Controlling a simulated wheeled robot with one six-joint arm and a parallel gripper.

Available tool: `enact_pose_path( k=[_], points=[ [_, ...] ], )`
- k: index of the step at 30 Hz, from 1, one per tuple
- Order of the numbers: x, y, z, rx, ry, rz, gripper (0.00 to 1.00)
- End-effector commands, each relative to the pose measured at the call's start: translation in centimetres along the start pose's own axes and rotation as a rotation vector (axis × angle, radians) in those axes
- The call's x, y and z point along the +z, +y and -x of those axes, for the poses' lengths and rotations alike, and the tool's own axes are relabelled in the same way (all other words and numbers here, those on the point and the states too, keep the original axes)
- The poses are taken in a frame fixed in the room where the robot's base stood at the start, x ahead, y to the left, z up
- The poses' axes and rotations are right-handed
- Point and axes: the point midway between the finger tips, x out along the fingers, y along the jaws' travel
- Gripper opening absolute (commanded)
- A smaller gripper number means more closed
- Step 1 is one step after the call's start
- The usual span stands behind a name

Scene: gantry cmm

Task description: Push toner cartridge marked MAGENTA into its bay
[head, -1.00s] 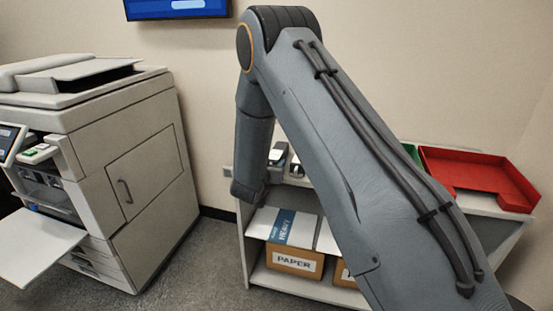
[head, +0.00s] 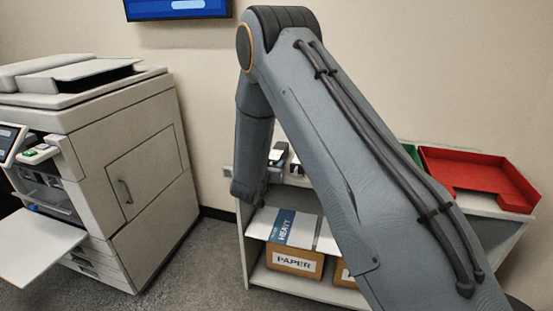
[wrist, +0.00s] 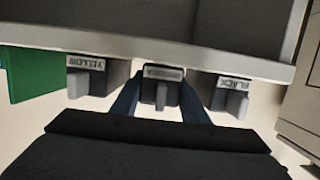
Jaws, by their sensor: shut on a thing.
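In the wrist view, my gripper (wrist: 160,103) is shut on the middle cartridge (wrist: 161,88), with a blue-grey finger on each side of it. In the head view, the gripper is hidden and small cartridge shapes (head: 278,154) show on the shelf top beside my arm. The printer (head: 125,150) stands at left with its front open; the bays inside are small and dark.
The shelf unit (head: 243,240) holds paper boxes (head: 292,262) below and a red tray (head: 480,170) on top at right. The printer's lowered front flap (head: 40,243) sticks out. Grey floor (head: 200,255) is clear between printer and shelf. A green thing (wrist: 35,73) shows in the wrist view.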

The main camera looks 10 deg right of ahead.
Motion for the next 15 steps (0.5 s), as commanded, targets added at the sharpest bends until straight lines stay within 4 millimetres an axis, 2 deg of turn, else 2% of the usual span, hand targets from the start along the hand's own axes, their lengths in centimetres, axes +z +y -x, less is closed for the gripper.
enact_pose_path(
  k=[15],
  points=[
    [-2.8, 0.0, 0.7, 0.000, 0.004, -0.002, 0.05]
  ],
)
